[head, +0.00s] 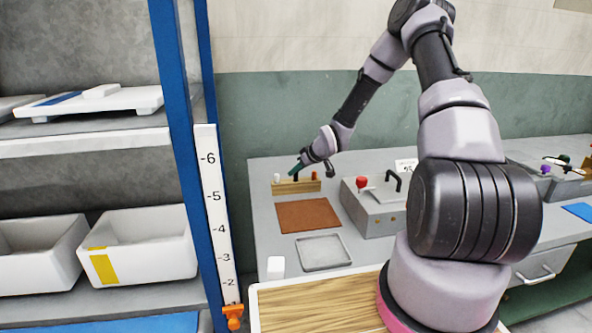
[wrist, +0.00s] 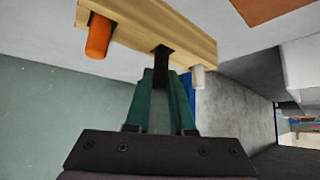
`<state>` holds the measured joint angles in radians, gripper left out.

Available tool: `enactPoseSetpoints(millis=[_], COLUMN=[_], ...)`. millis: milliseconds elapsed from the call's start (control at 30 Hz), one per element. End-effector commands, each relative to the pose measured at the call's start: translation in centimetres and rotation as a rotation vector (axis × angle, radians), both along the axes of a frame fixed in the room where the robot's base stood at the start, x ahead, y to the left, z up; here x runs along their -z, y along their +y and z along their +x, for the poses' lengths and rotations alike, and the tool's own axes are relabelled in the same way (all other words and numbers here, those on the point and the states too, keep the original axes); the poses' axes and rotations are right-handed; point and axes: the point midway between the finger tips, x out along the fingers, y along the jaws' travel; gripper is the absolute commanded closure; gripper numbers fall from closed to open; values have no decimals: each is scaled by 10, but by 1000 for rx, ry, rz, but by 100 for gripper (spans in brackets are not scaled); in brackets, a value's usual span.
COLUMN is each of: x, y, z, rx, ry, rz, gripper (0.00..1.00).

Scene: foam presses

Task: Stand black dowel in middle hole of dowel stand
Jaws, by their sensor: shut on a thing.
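The wooden dowel stand (head: 306,187) is on the grey bench in the head view, and it also spans the top of the wrist view (wrist: 130,22). An orange dowel (wrist: 98,36) and a white dowel (wrist: 197,76) stand at its two ends. My gripper's green fingers (wrist: 160,76) are shut on the black dowel (wrist: 161,54), which is between them at the middle of the stand. The black dowel overlaps the stand's middle in the picture. Its lower end is hidden, so I cannot tell how deep it sits in the hole.
A brown mat (head: 308,216) and a grey tray (head: 324,253) lie in front of the stand. A grey press box (head: 375,215) with a red knob and black handle is to the right. A blue shelf post (head: 180,120) stands at left.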

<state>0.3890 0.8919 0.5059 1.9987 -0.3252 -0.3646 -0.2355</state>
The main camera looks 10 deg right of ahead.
Motion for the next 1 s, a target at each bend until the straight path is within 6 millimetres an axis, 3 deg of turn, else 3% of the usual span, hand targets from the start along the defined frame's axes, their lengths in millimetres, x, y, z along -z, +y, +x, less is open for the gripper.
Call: enactPoseSetpoints(millis=[567, 600, 700, 1000], x=[15, 15, 15, 14], y=[0, 0, 0, 0], z=[0, 0, 0, -1], rx=[-1, -1, -1, 0], ry=[0, -1, -1, 0], rz=[-1, 0, 0, 0], gripper=[100, 75, 43, 43])
